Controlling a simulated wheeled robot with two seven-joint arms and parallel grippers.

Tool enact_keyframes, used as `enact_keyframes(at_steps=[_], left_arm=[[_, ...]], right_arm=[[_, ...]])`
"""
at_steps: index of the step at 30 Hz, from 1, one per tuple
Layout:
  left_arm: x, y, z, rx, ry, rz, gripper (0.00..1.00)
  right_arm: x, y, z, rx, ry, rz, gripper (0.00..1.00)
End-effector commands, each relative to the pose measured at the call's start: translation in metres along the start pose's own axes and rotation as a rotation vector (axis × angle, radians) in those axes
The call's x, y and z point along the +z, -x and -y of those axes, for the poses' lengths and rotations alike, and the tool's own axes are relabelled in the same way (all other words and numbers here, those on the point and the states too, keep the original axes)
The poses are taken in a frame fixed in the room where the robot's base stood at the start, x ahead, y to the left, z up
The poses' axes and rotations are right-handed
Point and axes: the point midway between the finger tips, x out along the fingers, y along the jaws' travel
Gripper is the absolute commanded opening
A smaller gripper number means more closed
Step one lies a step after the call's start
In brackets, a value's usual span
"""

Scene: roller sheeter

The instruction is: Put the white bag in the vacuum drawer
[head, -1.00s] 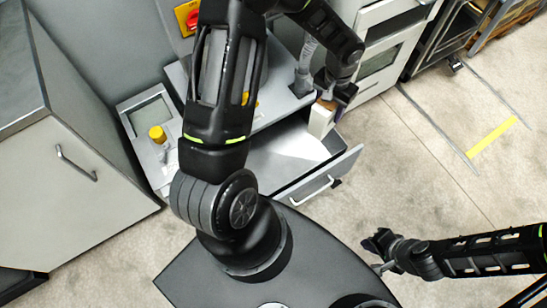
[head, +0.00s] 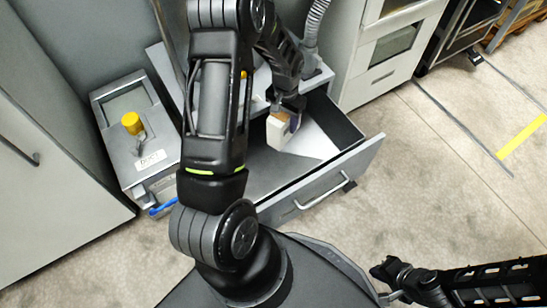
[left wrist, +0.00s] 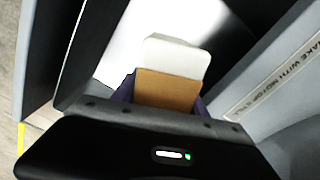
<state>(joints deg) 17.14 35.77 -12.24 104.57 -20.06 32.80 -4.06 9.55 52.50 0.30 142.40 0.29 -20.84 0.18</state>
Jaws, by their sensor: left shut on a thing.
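The white bag (head: 278,131) is a small pale block with a tan side. My left gripper (head: 288,108) is shut on it and holds it over the open drawer, seen from above. The wrist view shows the bag (left wrist: 176,57) between the fingers, its tan face towards the camera. The vacuum drawer (head: 318,186) is pulled out, with a silver handle on its front. I cannot tell how high the bag is above the drawer floor. My right gripper (head: 384,278) is at the lower right, away from the drawer; its fingers are unclear.
A grey machine with a yellow knob (head: 132,123) stands left of the drawer. A pale cabinet (head: 50,190) is at the far left. A white unit (head: 385,60) stands behind the drawer on the right. The floor to the right is clear, with a yellow stripe (head: 522,137).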

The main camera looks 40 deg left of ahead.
Motion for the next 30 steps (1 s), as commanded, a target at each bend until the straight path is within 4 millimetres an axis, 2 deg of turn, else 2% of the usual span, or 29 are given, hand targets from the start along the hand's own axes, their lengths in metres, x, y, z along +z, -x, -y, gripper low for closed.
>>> enact_keyframes(at_steps=[11, 16, 20, 27, 30], left_arm=[[0.0, -0.003, 0.002, -0.001, 0.001, -0.002, 0.08], [0.001, -0.016, 0.002, -0.001, 0.001, 0.001, 0.08], [0.001, -0.043, 0.002, 0.0, 0.002, 0.002, 0.08], [0.001, -0.11, 0.002, -0.001, 0.002, 0.001, 0.08], [0.001, -0.131, 0.002, -0.001, 0.001, 0.002, 0.08]], right_arm=[[-0.001, -0.002, -0.001, 0.0, 0.0, -0.002, 0.0], [-0.001, -0.008, -0.003, 0.0, 0.0, -0.003, 0.0], [-0.002, -0.019, -0.007, 0.0, -0.001, -0.008, 0.0], [-0.005, -0.046, -0.015, 0.001, -0.003, -0.022, 0.0], [-0.006, -0.054, -0.017, 0.001, -0.003, -0.026, 0.0]])
